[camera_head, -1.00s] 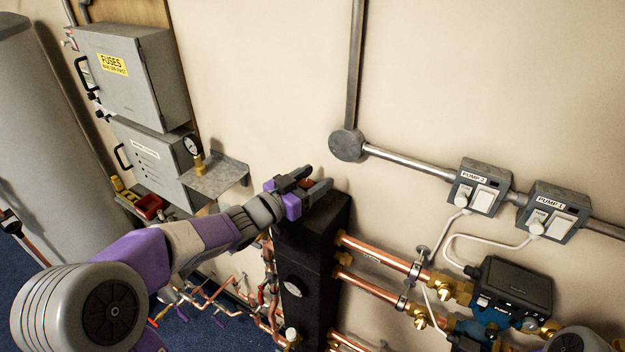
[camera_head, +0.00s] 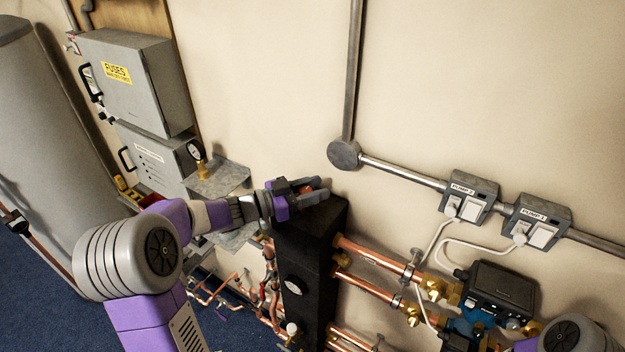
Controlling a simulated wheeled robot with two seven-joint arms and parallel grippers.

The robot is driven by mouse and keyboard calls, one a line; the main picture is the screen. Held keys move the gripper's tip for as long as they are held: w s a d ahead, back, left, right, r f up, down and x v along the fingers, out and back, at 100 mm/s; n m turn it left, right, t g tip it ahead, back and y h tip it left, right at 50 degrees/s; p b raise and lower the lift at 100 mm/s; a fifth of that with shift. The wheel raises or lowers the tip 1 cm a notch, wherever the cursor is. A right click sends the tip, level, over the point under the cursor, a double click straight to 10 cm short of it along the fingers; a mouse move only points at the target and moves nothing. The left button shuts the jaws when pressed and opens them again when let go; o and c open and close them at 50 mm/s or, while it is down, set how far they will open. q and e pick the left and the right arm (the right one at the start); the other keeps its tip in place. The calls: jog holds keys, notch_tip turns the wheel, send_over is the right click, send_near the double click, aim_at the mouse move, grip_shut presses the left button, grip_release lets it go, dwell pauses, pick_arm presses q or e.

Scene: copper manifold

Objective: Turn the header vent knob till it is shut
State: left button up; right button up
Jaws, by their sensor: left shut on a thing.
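The header (camera_head: 312,240) is a tall black insulated block against the wall, with copper pipes leaving its right side. My left gripper (camera_head: 312,188) is at the header's top, its fingers pointing right. A small reddish-orange part, the vent knob (camera_head: 307,189), shows between the fingers. The gripper is shut on it. Most of the knob is hidden by the fingers, so how far it is turned cannot be told. Of my right arm, only a rounded grey part shows at the bottom right; its gripper is out of view.
Grey fuse boxes (camera_head: 130,85) hang at left. Pump switches (camera_head: 470,196) and a pump (camera_head: 497,290) are at right. The wall above the header is clear.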

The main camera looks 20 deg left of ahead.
dwell(0.3)
pick_arm(q)
jog(key=o, duration=1)
jog(key=shift+c, duration=0.2)
jog(key=b+v, duration=0.1)
jog(key=v, duration=0.6)
jog(key=shift+s+a, duration=0.2)
